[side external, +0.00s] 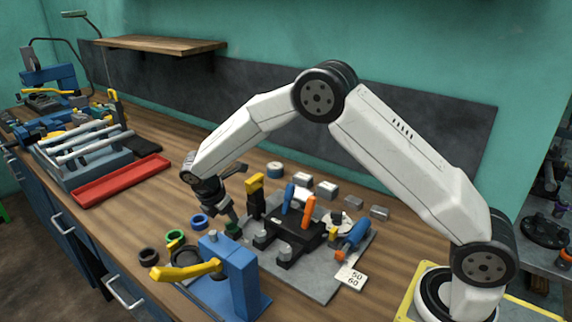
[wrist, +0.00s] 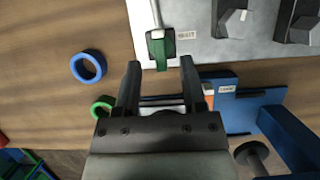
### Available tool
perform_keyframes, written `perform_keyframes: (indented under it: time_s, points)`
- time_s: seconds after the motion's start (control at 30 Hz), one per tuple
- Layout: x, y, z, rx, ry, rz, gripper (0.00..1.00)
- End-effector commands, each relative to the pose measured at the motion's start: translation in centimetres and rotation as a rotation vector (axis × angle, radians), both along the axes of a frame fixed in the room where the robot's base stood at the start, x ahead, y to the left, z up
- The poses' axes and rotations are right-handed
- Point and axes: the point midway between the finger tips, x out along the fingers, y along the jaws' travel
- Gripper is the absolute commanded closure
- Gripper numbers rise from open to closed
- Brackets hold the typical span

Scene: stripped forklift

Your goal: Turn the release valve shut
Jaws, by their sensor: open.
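A lever with a green grip (wrist: 161,47), which looks like the release valve's handle, lies at the edge of the grey plate (wrist: 205,48) in the wrist view. A thin metal rod runs from the grip to the top edge, where its pivot is out of view. A small label (wrist: 186,35) beside the grip seems to read SHUT. The green grip also shows in the side view (side external: 233,228), at the plate's left corner. My gripper (wrist: 160,66) is open and empty, with its fingertips spread to either side of the grip's end. I cannot tell the height between them.
A blue fixture (side external: 228,272) with a yellow handle (side external: 185,271) stands in front of the plate. Black blocks with blue and orange handles (side external: 309,212) stand on the plate. A blue ring (wrist: 88,66) and a green ring (wrist: 102,107) lie left on the wood.

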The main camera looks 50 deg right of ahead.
Motion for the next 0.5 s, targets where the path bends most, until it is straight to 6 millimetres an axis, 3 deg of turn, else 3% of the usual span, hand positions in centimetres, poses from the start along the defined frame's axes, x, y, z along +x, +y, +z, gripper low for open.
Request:
perform_keyframes:
  time_s: [0.2, 0.5]
  points:
    - [0.0, -0.8, -2.0, 0.001, 0.001, -0.001, 0.47]
    - [0.0, -1.1, -2.6, 0.000, -0.001, -0.001, 0.47]
